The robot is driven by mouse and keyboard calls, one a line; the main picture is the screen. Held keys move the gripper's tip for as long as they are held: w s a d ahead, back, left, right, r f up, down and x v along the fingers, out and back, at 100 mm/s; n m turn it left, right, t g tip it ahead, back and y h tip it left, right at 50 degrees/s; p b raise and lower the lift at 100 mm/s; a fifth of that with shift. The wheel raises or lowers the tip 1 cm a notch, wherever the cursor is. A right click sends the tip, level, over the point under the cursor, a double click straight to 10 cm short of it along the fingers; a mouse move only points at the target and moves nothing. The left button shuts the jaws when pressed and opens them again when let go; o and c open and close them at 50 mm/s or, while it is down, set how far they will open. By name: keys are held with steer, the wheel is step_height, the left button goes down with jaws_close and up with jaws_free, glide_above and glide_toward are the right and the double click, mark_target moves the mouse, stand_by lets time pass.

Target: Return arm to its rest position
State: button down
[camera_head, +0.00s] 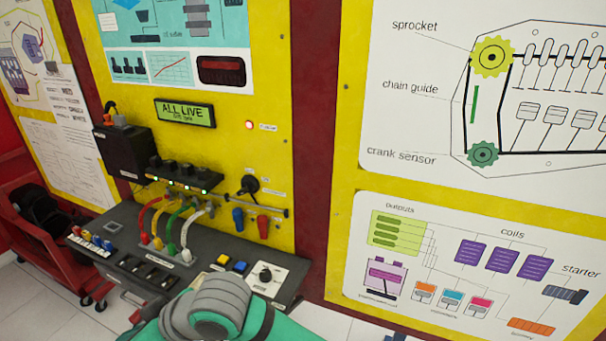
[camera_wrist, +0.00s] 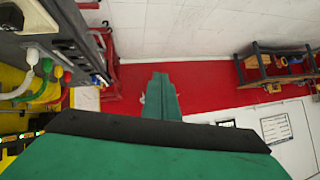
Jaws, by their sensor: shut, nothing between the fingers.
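My arm shows at the bottom of the head view as a grey and green rounded link, low in front of the trainer console (camera_head: 125,222). My gripper (camera_wrist: 161,95) shows in the wrist view as green fingers drawn together, with nothing held. It is apart from the console, whose dark side (camera_wrist: 62,32) stands at the upper left of that view. The gripper is not clearly visible in the head view. The display (camera_head: 185,113) reads "ALL LIVE", and a red lamp (camera_head: 249,125) glows beside it.
Coloured cables (camera_head: 160,225) arch over the console's top, near buttons and a rotary knob (camera_head: 266,274). A red cart (camera_head: 55,250) stands at left. The wrist view shows another wheeled rack (camera_wrist: 275,65) at right and open pale floor (camera_wrist: 190,30).

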steer(key=w+r+m+t+y, duration=0.6)
steer(key=r+m+t+y, duration=0.1)
steer(key=t, duration=0.1)
steer(key=w+d+f+m+t+h, duration=0.3)
steer(key=d+f+m+t, duration=0.2)
steer(key=m, duration=0.1)
steer(key=s+d+f+m+t+h, duration=0.2)
steer(key=s+d+f+m+h, duration=0.1)
steer(key=d+f+h, duration=0.3)
steer(key=s+d+f+m+t+h, duration=0.2)
steer(key=s+d+f+m+h, duration=0.15)
steer(key=d+f, duration=0.45)
steer(key=s+d+f+n+h, duration=0.1)
steer(key=s+d+f+n, duration=0.1)
steer(key=s, duration=0.5)
steer(key=s+d+f+n+g+h, duration=0.1)
steer(key=s+d+f+h, duration=0.1)
steer(key=s+d+f, duration=0.2)
steer(key=s+d+f+n+g+h, duration=0.1)
steer(key=s+d+f+n+h, duration=0.1)
steer(key=s+d, duration=0.5)
steer(key=s+f, duration=0.1)
steer(key=s, duration=0.4)
steer(key=shift+d+f+n, duration=0.15)
steer(key=shift+d+n, duration=0.2)
steer(key=shift+d, duration=0.05)
